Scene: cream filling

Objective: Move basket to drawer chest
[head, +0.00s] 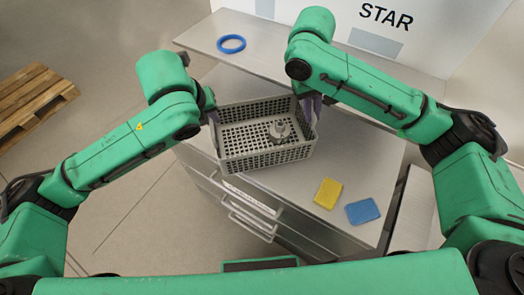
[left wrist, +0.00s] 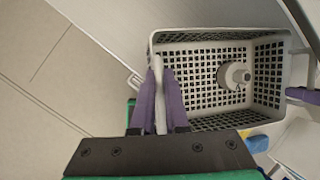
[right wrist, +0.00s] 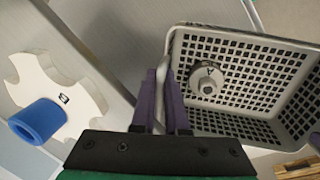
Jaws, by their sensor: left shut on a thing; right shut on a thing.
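The grey perforated basket (head: 265,158) is held level between my two grippers, over the left part of the drawer chest (head: 345,165). It also shows in the left wrist view (left wrist: 215,122) and the right wrist view (right wrist: 262,45). A small grey metal part (head: 279,130) sits inside it. My left gripper (left wrist: 160,72) is shut on the basket's left end rim. My right gripper (right wrist: 162,72) is shut on the opposite end rim. In the head view, the fingers are mostly hidden by my arms. I cannot tell whether the basket's bottom touches the chest top.
A yellow block (head: 327,193) and a blue block (head: 363,211) lie on the chest's near right part. A white panel marked STAR (head: 385,18) stands at the back. A wooden pallet (head: 35,100) lies on the floor at left.

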